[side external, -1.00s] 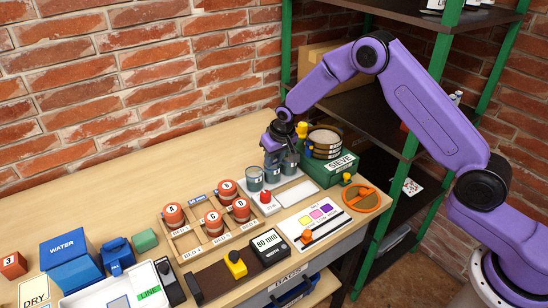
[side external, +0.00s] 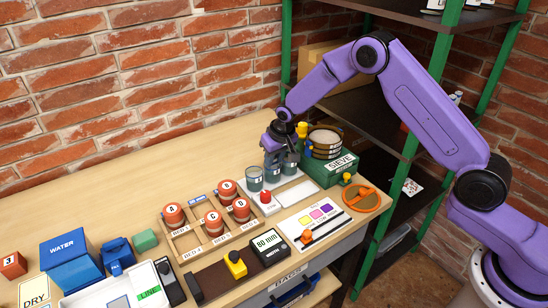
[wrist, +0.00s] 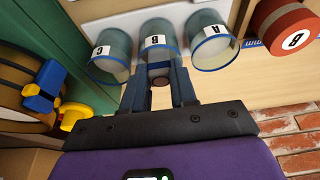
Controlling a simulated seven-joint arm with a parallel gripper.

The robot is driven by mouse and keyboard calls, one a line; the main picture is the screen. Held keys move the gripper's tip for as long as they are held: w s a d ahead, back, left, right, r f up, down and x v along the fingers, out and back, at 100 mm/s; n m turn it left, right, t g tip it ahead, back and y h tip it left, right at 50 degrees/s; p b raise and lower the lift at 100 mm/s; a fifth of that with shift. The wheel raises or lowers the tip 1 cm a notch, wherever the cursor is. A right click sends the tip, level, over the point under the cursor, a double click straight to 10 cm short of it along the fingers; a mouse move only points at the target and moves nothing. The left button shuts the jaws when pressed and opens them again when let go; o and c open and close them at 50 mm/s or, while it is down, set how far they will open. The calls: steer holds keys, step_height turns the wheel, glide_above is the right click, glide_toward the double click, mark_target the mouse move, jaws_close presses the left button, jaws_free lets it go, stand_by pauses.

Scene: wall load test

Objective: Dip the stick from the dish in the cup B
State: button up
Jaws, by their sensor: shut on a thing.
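Three clear cups with blue rims stand in a row in the wrist view: cup A (wrist: 210,48), cup B (wrist: 159,46) and cup C (wrist: 111,56). In the side view my gripper (side external: 277,146) is pointed down at the cups, hiding part of cups B and C. In the wrist view my gripper (wrist: 160,84) is at cup B, its fingers closed around a small dark round end (wrist: 160,82), which looks like the end of the stick. The stick's lower part is hidden. A white tray (side external: 299,193), possibly the dish, lies in front of the cups.
A green sieve box (side external: 330,168) stands close on the right of the cups. A wooden rack with lettered red-brown jars (side external: 212,222) is at the left. A red knob (side external: 265,197) is in front of cup A. The back left of the table is clear.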

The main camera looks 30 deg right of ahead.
steer(key=shift+r, duration=3.6)
